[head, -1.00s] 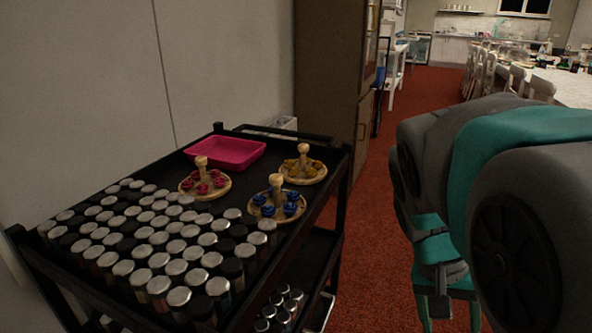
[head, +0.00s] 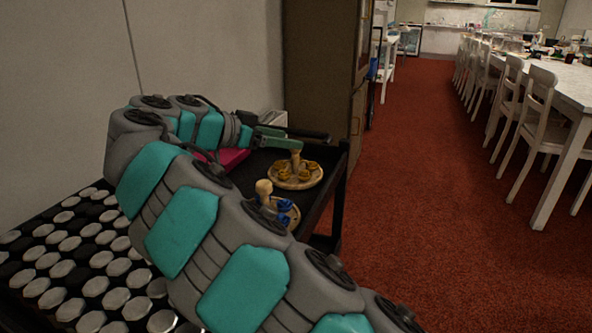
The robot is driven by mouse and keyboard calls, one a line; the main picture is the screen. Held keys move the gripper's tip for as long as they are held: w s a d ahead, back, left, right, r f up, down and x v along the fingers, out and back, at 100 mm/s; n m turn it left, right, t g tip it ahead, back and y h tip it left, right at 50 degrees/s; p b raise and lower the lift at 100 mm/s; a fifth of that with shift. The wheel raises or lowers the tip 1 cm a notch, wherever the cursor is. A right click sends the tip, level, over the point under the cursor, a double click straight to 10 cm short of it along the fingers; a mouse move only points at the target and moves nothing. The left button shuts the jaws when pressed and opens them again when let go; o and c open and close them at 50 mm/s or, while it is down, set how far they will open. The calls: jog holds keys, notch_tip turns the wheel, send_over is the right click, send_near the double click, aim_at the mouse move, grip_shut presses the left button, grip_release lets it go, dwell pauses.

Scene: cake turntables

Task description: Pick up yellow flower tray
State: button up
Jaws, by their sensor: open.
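The yellow flower tray (head: 283,184) is a round wooden disc with yellow flowers and an upright knobbed post (head: 296,163) in its middle. It sits on the black cart top near the far right corner. My arm comes in from the lower right and bends over the cart.
A blue flower tray (head: 264,188), partly behind my arm, stands nearer on the cart. A pink tray (head: 232,158) is mostly hidden. Several silver-lidded jars (head: 60,240) fill the near left. A brown cabinet (head: 320,70) stands behind; red floor is open to the right.

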aim_at(305, 161)
jog(key=shift+a+f, duration=0.4)
jog(key=shift+a, duration=0.05)
jog(key=shift+w+d+f, duration=0.1)
jog(key=shift+w+f, duration=0.05)
jog(key=shift+p+x, duration=0.55)
jog(key=shift+x, duration=3.2)
jog(key=shift+s, duration=0.2)
jog(key=shift+c, duration=0.4)
grip_shut()
